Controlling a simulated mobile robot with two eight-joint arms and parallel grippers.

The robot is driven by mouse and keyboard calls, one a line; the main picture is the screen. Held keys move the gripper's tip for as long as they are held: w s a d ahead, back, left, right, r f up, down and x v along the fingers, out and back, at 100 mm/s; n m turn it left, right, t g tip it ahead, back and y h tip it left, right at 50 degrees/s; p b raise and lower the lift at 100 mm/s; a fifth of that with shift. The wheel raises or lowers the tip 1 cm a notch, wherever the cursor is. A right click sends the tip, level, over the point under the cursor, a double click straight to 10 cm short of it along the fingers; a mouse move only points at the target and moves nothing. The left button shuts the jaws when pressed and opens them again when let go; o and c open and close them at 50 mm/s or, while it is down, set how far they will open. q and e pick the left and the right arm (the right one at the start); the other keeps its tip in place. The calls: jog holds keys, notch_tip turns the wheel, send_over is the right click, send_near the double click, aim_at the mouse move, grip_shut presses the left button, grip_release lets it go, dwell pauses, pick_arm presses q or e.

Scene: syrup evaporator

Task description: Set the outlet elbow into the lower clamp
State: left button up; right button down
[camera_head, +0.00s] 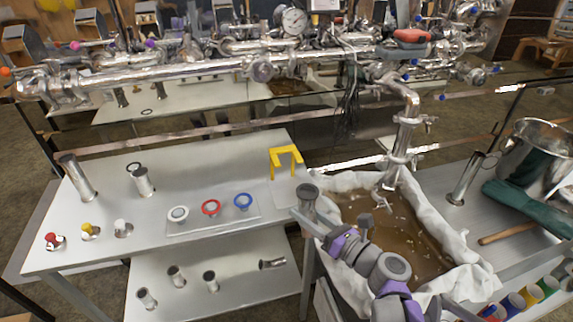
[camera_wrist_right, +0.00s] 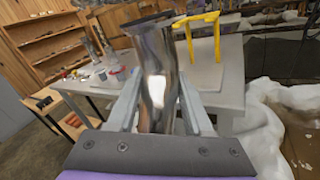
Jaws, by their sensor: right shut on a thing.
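My right gripper (camera_head: 303,215) is at the right front corner of the left table, shut on a short shiny steel pipe piece (camera_head: 308,195). In the right wrist view the piece (camera_wrist_right: 157,75) stands between the two fingers (camera_wrist_right: 158,108), with a flared rim at its top and a slight bend; it looks like the outlet elbow. Its lower end is hidden. A vertical steel pipe (camera_head: 406,135) hangs above the basin, right of my gripper. A clamp-like joint (camera_head: 398,161) sits low on it, apart from the held piece. My left gripper is not in view.
The cloth-lined basin (camera_head: 447,240) of brown liquid lies beside my right arm. A yellow bracket (camera_head: 286,160) stands on the left table (camera_head: 150,225), behind my gripper, near ringed gaskets (camera_head: 211,208).

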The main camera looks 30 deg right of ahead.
jog(key=w+d, duration=0.1)
jog(key=w, duration=0.3)
jog(key=w+d, duration=0.1)
jog(key=w, duration=0.3)
jog(key=w+d+b, duration=0.1)
jog(key=w, duration=0.3)
jog(key=shift+w, duration=0.1)
jog(key=w, duration=0.2)
jog(key=w+f, duration=0.1)
jog(key=shift+w+d, duration=0.2)
jog(key=shift+d, duration=0.15)
jog(key=shift+w+d+f, duration=0.1)
jog(key=shift+w+f, duration=0.05)
jog(key=shift+w, duration=0.1)
jog(key=shift+f+b, duration=0.2)
jog(key=shift+b, duration=0.1)
jog(key=shift+c, duration=1.5)
grip_release()
